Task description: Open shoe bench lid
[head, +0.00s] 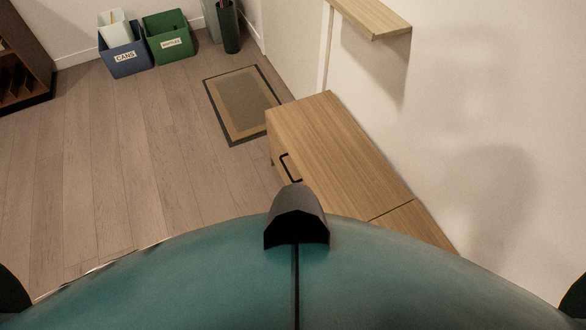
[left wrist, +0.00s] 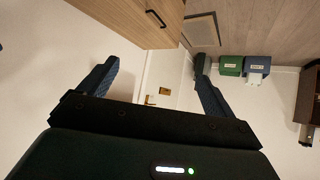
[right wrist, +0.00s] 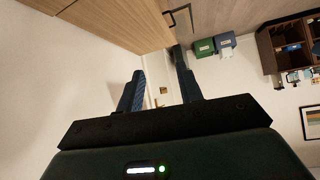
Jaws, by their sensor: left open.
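The wooden shoe bench (head: 335,140) stands along the right wall in the head view. Its top lies flat, with a seam across it near my body. A black bar handle (head: 290,168) is on its front face. The bench (left wrist: 130,20) and handle (left wrist: 156,19) also show at the top of the left wrist view, and the bench (right wrist: 115,18) and handle (right wrist: 180,16) in the right wrist view. My left gripper (left wrist: 154,64) is open and empty, apart from the bench. My right gripper (right wrist: 159,63) has its fingers apart with nothing between them, also clear of the bench.
A wall shelf (head: 372,18) juts out above the bench. A doormat (head: 242,103) lies on the floor beyond it. A blue cans bin (head: 124,58), a green bin (head: 170,47) and a dark shelf unit (head: 25,50) stand farther off. The wood floor at left is clear.

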